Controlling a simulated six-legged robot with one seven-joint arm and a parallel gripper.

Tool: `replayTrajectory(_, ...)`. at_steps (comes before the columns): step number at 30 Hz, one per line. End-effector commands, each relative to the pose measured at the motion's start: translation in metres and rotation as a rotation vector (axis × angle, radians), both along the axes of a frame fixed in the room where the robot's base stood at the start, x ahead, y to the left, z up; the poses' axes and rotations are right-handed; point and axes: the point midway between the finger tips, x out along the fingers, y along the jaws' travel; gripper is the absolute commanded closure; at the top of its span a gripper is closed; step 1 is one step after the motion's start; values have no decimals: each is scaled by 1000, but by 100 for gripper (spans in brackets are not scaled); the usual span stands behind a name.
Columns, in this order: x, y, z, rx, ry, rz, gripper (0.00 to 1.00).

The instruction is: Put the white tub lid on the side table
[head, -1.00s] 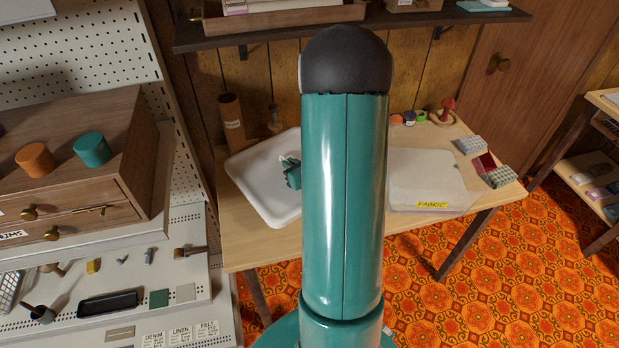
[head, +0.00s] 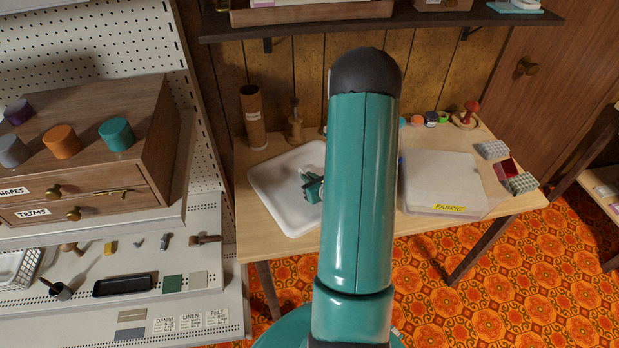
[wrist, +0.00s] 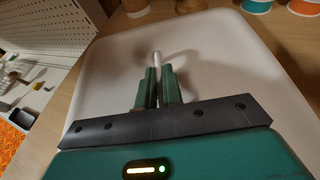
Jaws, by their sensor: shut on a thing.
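The white tub lid (head: 272,190) is a broad, shallow, rounded-corner white panel over the left part of the wooden table (head: 350,236). My gripper (head: 316,188) is above it, partly hidden by my arm. In the wrist view the two green fingers (wrist: 158,88) are shut on a thin white upright piece at the middle of the lid (wrist: 225,62). The lid looks flat and level with the table top, but I cannot tell whether it touches it. My arm hides the lid's right side in the head view.
A tub labelled FABRIC (head: 440,180) stands on the table's right. A brown cylinder (head: 252,116) and a wooden spool stand (head: 295,120) stand behind the lid. Small boxes (head: 508,168) sit at the right end. A shelf (head: 300,22) hangs above; a drawer cabinet (head: 90,140) stands left.

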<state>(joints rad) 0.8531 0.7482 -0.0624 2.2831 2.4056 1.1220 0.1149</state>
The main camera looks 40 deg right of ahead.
Motion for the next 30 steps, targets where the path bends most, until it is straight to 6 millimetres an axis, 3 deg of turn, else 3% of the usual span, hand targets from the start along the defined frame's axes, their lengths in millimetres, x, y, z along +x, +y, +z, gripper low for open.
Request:
replayTrajectory(1, 0, 0, -1, 0, 1, 0, 88)
replayTrajectory(4, 0, 0, -1, 0, 0, 0, 70)
replayTrajectory(16, -4, 0, 4, 0, 0, -1, 70)
replayTrajectory(20, -22, 4, 12, -1, -1, -2, 70)
replayTrajectory(30, -87, 18, 39, 0, -1, -3, 70)
